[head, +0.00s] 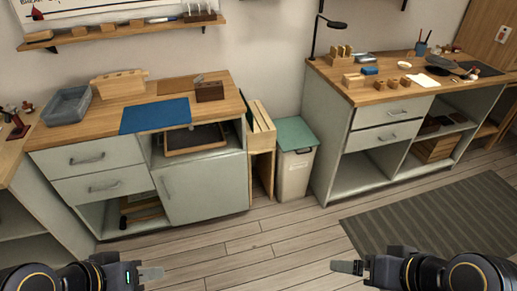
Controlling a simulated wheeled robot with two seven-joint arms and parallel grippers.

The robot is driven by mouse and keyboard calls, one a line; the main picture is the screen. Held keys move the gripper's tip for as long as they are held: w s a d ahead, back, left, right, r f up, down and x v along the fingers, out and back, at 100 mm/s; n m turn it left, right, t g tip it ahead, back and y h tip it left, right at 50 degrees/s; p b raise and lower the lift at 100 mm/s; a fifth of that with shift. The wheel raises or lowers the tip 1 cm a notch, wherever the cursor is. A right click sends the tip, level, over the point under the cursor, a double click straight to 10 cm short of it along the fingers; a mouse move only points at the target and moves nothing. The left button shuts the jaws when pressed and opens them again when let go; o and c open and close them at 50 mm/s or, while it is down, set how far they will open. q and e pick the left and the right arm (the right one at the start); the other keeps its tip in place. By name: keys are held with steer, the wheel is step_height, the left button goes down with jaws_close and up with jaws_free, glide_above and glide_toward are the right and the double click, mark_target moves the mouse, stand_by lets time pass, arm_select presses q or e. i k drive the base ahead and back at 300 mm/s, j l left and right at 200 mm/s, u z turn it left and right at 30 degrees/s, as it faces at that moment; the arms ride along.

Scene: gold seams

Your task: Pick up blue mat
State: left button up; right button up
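The blue mat (155,116) lies flat on the wooden top of the left cabinet, close to its front edge. Nothing rests on it. My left gripper (152,274) is at the bottom left, well in front of and below the mat, with no object seen at its fingers. My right gripper (346,267) is at the bottom right, far from the mat, also with no object seen. The fingers of each overlap in this view, so their opening does not show.
Around the mat are a grey bin (67,106), a wooden rack (119,84), a brown mat (178,86) and a dark wooden box (209,92). An open compartment with a tray (194,141) is below. A lidded bin (296,165) stands right of the cabinet. Floor in front is clear.

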mark_target(167, 113)
steer(key=i+j+u, duration=0.45)
steer(key=j, duration=0.45)
steer(key=i+j+u, duration=0.5)
steer(key=i+j, duration=0.2)
steer(key=i, duration=0.1)
